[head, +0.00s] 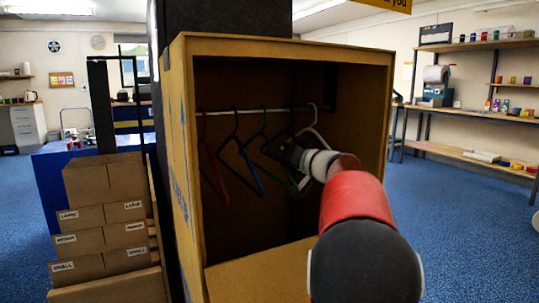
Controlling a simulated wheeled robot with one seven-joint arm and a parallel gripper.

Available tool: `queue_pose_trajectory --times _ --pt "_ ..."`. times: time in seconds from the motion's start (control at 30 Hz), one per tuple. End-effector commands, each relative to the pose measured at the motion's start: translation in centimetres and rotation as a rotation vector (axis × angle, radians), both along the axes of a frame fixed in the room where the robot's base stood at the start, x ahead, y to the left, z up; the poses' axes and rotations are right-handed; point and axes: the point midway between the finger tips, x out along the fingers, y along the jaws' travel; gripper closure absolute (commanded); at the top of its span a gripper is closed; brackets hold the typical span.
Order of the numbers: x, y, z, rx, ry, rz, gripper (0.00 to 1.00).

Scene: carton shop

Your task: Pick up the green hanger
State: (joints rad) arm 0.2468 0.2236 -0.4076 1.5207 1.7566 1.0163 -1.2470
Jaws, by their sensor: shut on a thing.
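The green hanger (264,122) hangs by its hook from the metal rail inside an open carton wardrobe (182,170). My gripper (279,150) reaches in from the right and is shut on the green hanger. The dark gripper body and my arm cover part of the hanger, so the exact place of the hold is hard to see. The hanger's hook still appears to be over the rail.
A red hanger (212,172) and a blue hanger (240,158) hang to the left. A white hanger (313,122) hangs to the right, partly behind my arm. The carton's side walls and front flap (255,272) frame the opening. Stacked boxes (105,190) stand outside left.

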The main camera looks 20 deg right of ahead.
Motion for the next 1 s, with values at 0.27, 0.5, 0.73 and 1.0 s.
queue_pose_trajectory --times 0.27,0.5,0.73,1.0 --pt "0.0 -0.1 2.1 -0.002 -0.003 -0.001 1.00" --pt "-2.9 -1.1 3.3 -0.001 -0.003 -0.005 1.00" --pt "-9.0 -3.4 3.3 -0.001 -0.003 -0.005 1.00" --pt "-14.8 -5.4 3.4 0.001 -0.002 -0.003 1.00"
